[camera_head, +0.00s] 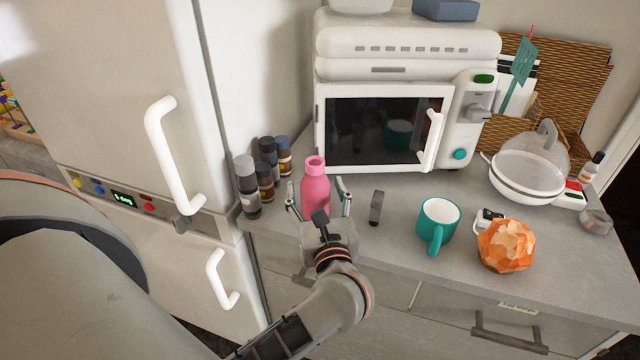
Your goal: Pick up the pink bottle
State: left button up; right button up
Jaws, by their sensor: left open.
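The pink bottle (315,188) stands upright on the grey counter, in front of the white microwave. My left gripper (319,196) is open, with one finger on the left side of the bottle and the other on its right side. Gaps show between the fingers and the bottle in this view. The gripper's palm and wrist hide the bottle's lower part. My right gripper does not show.
Several dark jars (268,171) stand close left of the bottle. A small grey object (376,207), a teal mug (438,222) and an orange faceted ball (506,245) are to the right. The microwave (375,125) stands behind. The fridge (130,110) is at left.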

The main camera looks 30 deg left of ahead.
pick_arm(q)
jog(key=shift+s+r, duration=0.1)
jog(key=shift+s, duration=0.1)
jog(key=shift+d, duration=0.1)
jog(key=c, duration=1.6)
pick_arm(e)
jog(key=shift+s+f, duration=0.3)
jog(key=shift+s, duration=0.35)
